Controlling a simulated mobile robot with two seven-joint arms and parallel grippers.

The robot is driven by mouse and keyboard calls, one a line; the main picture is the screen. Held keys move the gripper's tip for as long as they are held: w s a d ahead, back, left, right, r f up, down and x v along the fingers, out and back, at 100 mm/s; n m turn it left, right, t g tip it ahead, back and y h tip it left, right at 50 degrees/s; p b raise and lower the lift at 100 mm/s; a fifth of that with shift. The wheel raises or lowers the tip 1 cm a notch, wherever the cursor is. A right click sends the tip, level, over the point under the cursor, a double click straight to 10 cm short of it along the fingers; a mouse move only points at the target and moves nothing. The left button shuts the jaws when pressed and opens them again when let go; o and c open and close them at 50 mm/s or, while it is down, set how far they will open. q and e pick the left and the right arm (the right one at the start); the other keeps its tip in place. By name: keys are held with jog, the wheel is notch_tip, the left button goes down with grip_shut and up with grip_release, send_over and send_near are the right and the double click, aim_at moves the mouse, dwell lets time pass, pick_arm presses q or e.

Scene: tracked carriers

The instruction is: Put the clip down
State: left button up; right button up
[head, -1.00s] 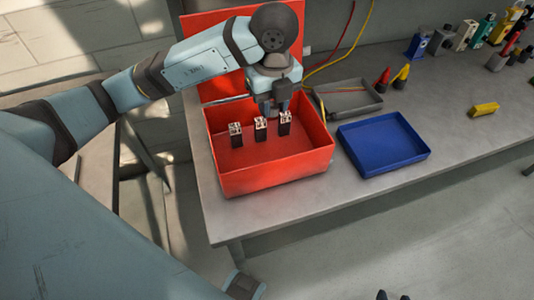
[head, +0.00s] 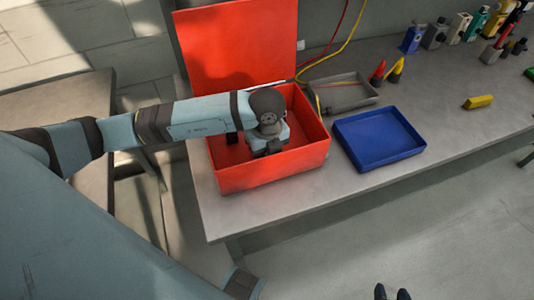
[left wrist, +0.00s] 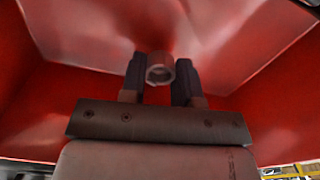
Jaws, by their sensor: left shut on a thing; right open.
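The clip (left wrist: 160,68), a small grey ring-shaped piece, sits between the two dark fingers of my left gripper (left wrist: 160,82) in the left wrist view. The fingers are shut on it. Red walls and a red surface surround them. In the head view my left wrist reaches down into the open red box (head: 275,176), and its fingers and the clip are hidden behind the wrist. My right gripper (head: 392,293) shows only as two dark fingertips at the bottom edge. They are apart, with nothing seen between them.
The red lid (head: 235,45) stands open behind the box. A blue tray (head: 380,139) and a grey tray (head: 345,93) stand to the right. A yellow block (head: 478,102) lies farther right, with clear bench around it.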

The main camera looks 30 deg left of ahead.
pick_arm(q)
jog(key=shift+f, duration=0.7)
jog(key=shift+f, duration=0.1)
jog(key=o, duration=0.9)
notch_tip(320, 180, up, 12)
jog(key=shift+r, duration=0.15)
